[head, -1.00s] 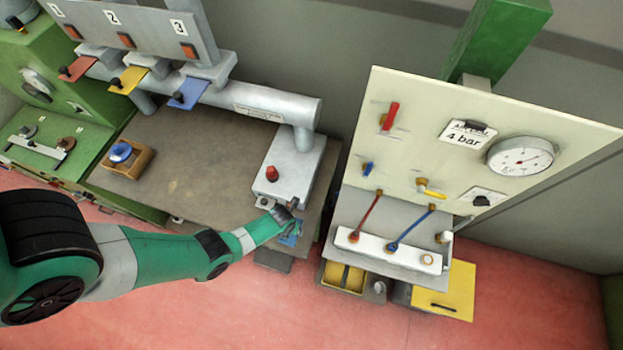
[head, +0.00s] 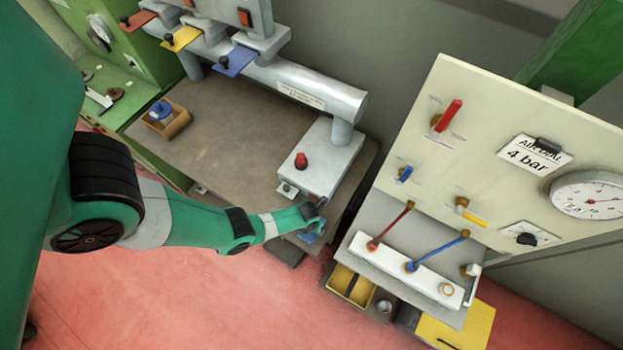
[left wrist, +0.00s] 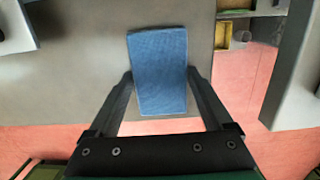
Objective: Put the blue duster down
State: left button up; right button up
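The blue duster (left wrist: 160,60) is a flat blue cloth-like block between the two fingers of my left gripper (left wrist: 160,78) in the left wrist view. The fingers lie close along its two sides with no clear gap. In the head view my left gripper (head: 312,213) is at the front right corner of the brown worktop (head: 225,140), and part of the duster (head: 308,237) shows just below it. I cannot tell whether the duster touches the worktop. My right gripper is in neither view.
A grey box with a red knob (head: 301,160) stands beside my left gripper. A panel with a gauge (head: 590,196) and a white manifold (head: 405,268) are to the right. A wooden tray (head: 178,121) sits far left on the worktop, whose middle is clear.

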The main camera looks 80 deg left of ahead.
pick_arm(q)
jog(key=shift+o, duration=0.5)
jog(key=shift+s+a, duration=0.1)
jog(key=r+p, duration=0.7)
jog(key=r, duration=0.1)
jog(key=shift+s+d, duration=0.15)
jog(key=shift+d, duration=0.25)
jog(key=shift+f, duration=0.15)
